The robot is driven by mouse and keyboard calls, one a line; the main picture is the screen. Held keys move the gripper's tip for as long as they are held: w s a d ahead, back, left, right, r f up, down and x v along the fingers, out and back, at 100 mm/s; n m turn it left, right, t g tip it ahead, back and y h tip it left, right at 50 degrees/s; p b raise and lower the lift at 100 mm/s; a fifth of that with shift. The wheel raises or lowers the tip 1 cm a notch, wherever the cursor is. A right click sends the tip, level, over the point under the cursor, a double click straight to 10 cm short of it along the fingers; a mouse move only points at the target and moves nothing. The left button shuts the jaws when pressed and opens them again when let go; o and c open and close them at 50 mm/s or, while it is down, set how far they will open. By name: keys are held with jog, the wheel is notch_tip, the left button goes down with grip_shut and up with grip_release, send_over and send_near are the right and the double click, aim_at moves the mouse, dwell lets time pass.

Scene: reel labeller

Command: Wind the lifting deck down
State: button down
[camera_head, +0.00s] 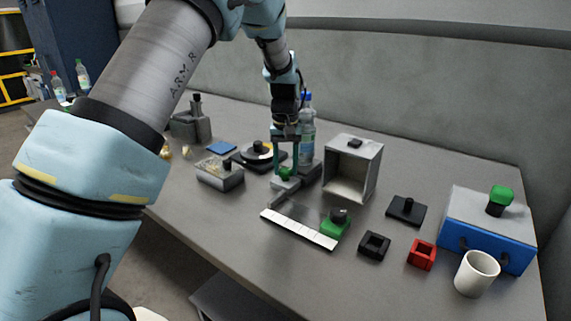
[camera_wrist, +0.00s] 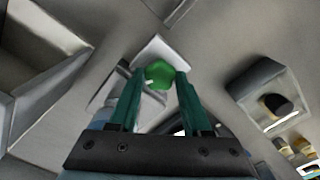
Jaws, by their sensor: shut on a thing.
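My gripper (camera_head: 286,164) points down over the middle of the table, with its two green fingers shut on a green knob (camera_head: 285,173). In the wrist view the green knob (camera_wrist: 160,74) sits between the fingertips of my gripper (camera_wrist: 158,80). The knob stands over a small pale grey block (camera_head: 284,184), which shows in the wrist view as a light plate (camera_wrist: 153,49). This may be part of the lifting deck; I cannot tell where the deck's edges are. The fingers hide part of the knob.
A clear bottle (camera_head: 307,135) stands close behind my gripper. An open grey box (camera_head: 352,167) is to its right. A white strip (camera_head: 298,229) and a green block with a dark knob (camera_head: 335,224) lie in front. A round black stand (camera_head: 258,153) is to the left.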

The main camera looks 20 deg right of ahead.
aim_at(285, 170)
jog(key=n+p, duration=0.1)
jog(key=n, duration=0.4)
jog(key=shift+w+r+n, duration=0.1)
jog(key=shift+n, duration=0.6)
jog(key=shift+c, duration=1.8)
grip_release()
notch_tip(285, 170, up, 11)
jog(key=b, duration=0.2)
